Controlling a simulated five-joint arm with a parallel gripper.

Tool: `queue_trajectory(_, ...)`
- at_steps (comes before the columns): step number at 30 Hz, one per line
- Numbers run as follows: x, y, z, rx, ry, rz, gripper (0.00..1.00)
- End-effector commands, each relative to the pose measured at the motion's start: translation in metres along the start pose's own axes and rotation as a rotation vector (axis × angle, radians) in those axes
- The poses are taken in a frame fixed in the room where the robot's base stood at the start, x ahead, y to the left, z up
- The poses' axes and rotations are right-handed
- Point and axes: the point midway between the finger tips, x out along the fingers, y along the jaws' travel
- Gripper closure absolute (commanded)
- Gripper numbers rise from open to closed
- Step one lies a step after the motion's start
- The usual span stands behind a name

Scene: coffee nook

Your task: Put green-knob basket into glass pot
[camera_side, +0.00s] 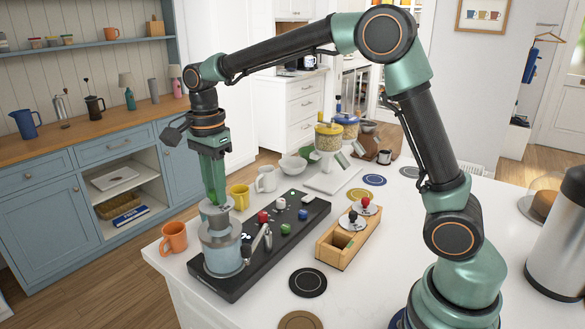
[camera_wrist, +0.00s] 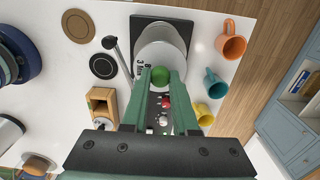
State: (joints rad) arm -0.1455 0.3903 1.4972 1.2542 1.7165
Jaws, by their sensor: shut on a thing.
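My gripper (camera_side: 215,201) points down and is shut on the green knob (camera_wrist: 160,75) of the green-knob basket. The basket's grey round body (camera_side: 217,218) is below the fingers, over the top of the glass pot and lined up with it. I cannot tell how far it is inside. The glass pot (camera_side: 222,258) is a pale, see-through cylinder standing upright at the near left end of a black base. In the wrist view, the basket's pale disc (camera_wrist: 160,49) covers most of the pot.
The black base (camera_side: 262,259) carries several coloured knobs and a metal lever (camera_side: 258,240). A wooden rack (camera_side: 334,252) with red-knobbed and black-knobbed pieces stands to the right. Orange (camera_side: 174,237) and yellow (camera_side: 239,197) mugs stand close by. Dark round mats (camera_side: 308,282) lie in front.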

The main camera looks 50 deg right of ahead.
Motion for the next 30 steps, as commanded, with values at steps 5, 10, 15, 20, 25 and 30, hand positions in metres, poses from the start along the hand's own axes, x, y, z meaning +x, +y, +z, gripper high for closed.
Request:
queue_trajectory(5,0.0,0.0,0.0,0.0,0.0,0.0,1.0)
queue_trajectory(10,0.003,0.0,0.0,0.0,0.0,0.0,1.0)
queue_trajectory(15,0.007,0.0,0.0,0.0,0.0,0.001,1.0)
queue_trajectory(20,0.011,0.0,0.0,0.0,0.0,0.0,1.0)
queue_trajectory(25,0.015,0.0,0.0,0.0,0.0,0.001,1.0)
queue_trajectory(30,0.018,0.0,0.0,0.0,0.0,0.001,1.0)
